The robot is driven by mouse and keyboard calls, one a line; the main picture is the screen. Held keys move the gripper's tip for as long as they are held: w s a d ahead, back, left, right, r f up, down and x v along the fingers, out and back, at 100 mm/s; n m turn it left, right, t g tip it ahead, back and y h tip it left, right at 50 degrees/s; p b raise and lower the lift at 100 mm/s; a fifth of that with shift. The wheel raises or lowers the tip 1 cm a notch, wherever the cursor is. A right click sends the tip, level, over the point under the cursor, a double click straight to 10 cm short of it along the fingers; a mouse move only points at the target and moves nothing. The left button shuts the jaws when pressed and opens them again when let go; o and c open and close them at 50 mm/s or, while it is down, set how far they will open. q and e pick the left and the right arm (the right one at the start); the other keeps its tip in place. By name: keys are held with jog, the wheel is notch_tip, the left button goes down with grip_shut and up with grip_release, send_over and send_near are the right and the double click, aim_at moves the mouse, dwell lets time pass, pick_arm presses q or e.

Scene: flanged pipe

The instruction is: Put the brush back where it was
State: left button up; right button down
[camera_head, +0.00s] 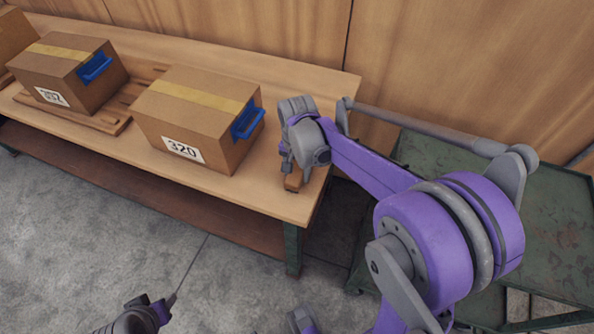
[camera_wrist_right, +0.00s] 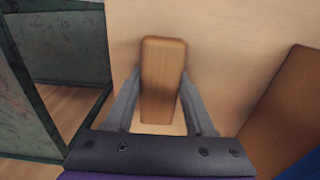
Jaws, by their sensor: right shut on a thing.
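The brush shows as a brown wooden block (camera_wrist_right: 163,60) between the two fingers of my right gripper (camera_wrist_right: 160,84) in the right wrist view. The fingers are shut on its sides. In the head view my right gripper (camera_head: 291,168) points down over the right end of the wooden table (camera_head: 262,192). The brush's brown end (camera_head: 293,182) shows below it, near the table's front right corner. I cannot tell whether the brush touches the tabletop. Any bristles are hidden. Part of my left gripper (camera_head: 138,318) shows at the bottom left edge; its fingers are not clear.
A cardboard box marked 320 (camera_head: 196,118) with a blue handle stands on the table just left of my right gripper. Another box (camera_head: 68,72) sits on a wooden pallet (camera_head: 110,118) further left. A green metal table (camera_head: 560,215) stands to the right, beyond a gap.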

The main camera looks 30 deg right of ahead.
aim_at(297, 171)
jog(key=shift+f, duration=0.15)
jog(key=shift+c, duration=1.3)
grip_release()
jog(key=shift+r, duration=0.45)
notch_tip(297, 171, up, 11)
jog(key=p, duration=0.1)
jog(key=s+a+f+n+t, duration=0.2)
jog(key=s+a+f+n, duration=0.1)
jog(key=s, duration=0.5)
jog(key=s+a+f+n+t, duration=0.3)
jog(key=s+f+n, duration=0.2)
jog(key=s+n, duration=0.2)
jog(key=shift+s+a, duration=0.2)
jog(key=shift+s, duration=0.45)
